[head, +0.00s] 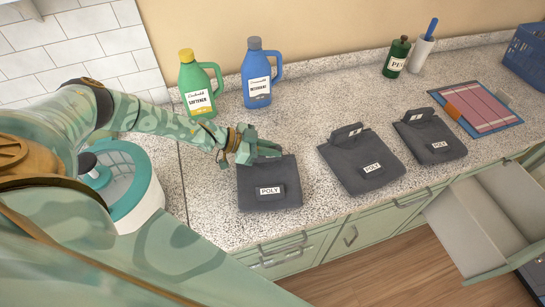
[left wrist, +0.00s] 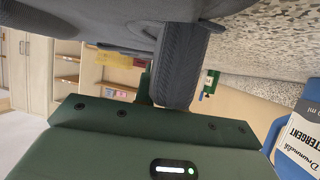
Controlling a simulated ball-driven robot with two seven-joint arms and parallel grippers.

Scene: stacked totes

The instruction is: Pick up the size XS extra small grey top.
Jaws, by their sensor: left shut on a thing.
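Three folded dark grey tops with white POLY labels lie in a row on the speckled counter: a left one (head: 270,175), a middle one (head: 358,158) and a right one (head: 428,137). The right one looks smallest, but it is also farther off. Small tags at the collars of the middle and right tops are too small to read. My left gripper (head: 258,151) is shut on the left grey top at its back edge and hides its collar. In the left wrist view dark grey cloth (left wrist: 110,22) fills the top, against a ribbed finger. My right gripper is not in view.
A green softener bottle (head: 199,90) and a blue detergent bottle (head: 257,82) stand behind the left top. A dark green bottle (head: 396,58), white holder (head: 420,54), striped cloth (head: 478,105) and blue basket (head: 528,52) are farther right. An open drawer (head: 465,230) juts out at right.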

